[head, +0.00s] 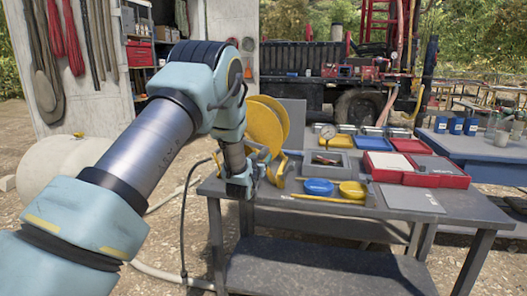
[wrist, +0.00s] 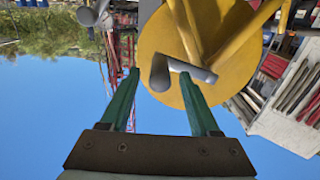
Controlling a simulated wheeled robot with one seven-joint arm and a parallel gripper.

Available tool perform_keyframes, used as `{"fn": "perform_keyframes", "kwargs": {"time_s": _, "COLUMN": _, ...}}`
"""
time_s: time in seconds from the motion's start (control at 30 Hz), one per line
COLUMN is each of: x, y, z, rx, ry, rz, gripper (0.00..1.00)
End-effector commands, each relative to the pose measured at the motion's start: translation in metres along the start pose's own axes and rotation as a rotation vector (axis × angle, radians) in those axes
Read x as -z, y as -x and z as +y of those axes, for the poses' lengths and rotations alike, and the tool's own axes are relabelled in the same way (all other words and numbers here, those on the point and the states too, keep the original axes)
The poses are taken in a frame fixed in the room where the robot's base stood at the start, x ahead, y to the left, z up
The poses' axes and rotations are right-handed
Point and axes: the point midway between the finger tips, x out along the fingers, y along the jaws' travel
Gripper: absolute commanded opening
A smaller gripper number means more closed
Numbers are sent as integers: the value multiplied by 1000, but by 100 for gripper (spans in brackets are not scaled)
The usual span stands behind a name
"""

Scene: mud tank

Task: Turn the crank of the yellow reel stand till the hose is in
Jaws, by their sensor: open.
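The yellow reel stand (head: 268,120) stands at the left end of the grey table, partly hidden behind my arm. In the wrist view its yellow disc (wrist: 218,75) fills the upper middle, with a grey crank handle (wrist: 160,74) in front of it. My gripper (head: 240,190) is at the table's left edge, beside the reel. In the wrist view my gripper (wrist: 158,76) is open, with its green fingers on either side of the crank handle. I cannot tell whether they touch it. A dark hose (head: 183,225) hangs down left of the table.
On the table (head: 300,212) are a gauge (head: 328,132), blue (head: 318,187) and yellow (head: 352,189) dishes, a grey tray (head: 345,170) and a red case (head: 440,178). A white tank (head: 55,172) lies at left. A second table (head: 480,150) stands right.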

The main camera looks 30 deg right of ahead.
Motion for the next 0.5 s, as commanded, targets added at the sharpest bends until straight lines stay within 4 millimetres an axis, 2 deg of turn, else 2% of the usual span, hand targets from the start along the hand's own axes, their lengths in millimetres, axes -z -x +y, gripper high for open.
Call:
{"fn": "perform_keyframes", "kwargs": {"time_s": 0.2, "x": 1, "y": -30, "z": 0, "rx": 0, "ry": -1, "rz": 0, "gripper": 63}}
{"fn": "perform_keyframes", "kwargs": {"time_s": 0.5, "x": 0, "y": -42, "z": 0, "rx": 0, "ry": -1, "rz": -1, "gripper": 63}}
